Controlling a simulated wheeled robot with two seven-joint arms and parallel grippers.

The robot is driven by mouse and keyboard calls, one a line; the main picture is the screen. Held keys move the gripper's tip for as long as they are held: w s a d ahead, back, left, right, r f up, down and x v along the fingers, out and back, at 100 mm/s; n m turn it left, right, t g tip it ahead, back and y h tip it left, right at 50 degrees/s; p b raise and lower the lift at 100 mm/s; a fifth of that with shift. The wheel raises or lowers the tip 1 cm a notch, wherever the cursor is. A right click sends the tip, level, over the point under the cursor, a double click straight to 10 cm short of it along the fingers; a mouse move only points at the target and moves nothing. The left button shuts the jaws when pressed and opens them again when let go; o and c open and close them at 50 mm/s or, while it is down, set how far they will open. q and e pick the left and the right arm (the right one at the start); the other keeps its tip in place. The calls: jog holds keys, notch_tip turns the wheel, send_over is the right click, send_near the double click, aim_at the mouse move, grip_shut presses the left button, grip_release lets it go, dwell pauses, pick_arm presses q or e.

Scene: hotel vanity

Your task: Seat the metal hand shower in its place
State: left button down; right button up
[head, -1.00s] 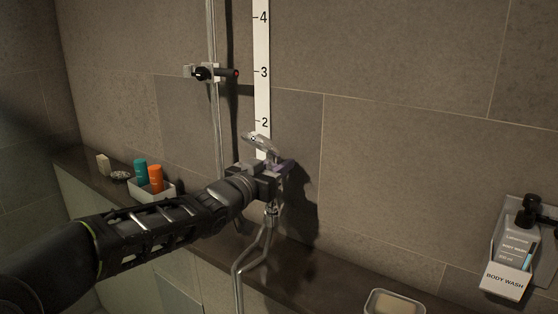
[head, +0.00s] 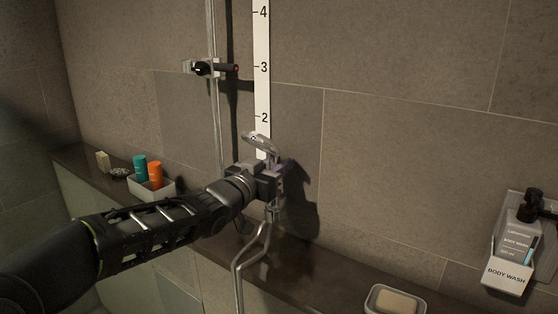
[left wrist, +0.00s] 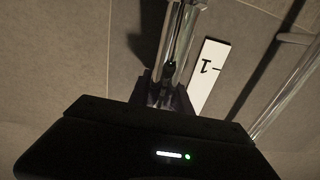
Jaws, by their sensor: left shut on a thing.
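The metal hand shower (head: 262,143) is held by my left gripper (head: 270,180), which is shut on its handle. Its head sticks up above the jaws, and its hose (head: 252,258) hangs down below them. In the left wrist view, the shiny handle (left wrist: 181,35) runs up from between the jaws (left wrist: 168,92). The black holder (head: 215,68) sits on the vertical metal rail (head: 213,110), up and left of the hand shower and apart from it. My right gripper is not in view.
A white numbered strip (head: 262,60) runs up the tiled wall behind the hand shower. On the dark ledge stand a tray (head: 166,192) with teal and orange bottles, and a soap dish (head: 372,303). A body wash holder (head: 508,278) hangs at the right.

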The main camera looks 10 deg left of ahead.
pick_arm(q)
jog(key=shift+f, duration=0.1)
dwell(0.3)
jog(key=c, duration=1.1)
grip_release()
jog(key=shift+f, duration=0.1)
jog(key=shift+s, duration=0.1)
jog(key=v, duration=0.7)
jog(key=shift+s, duration=0.3)
jog(key=shift+a, duration=0.15)
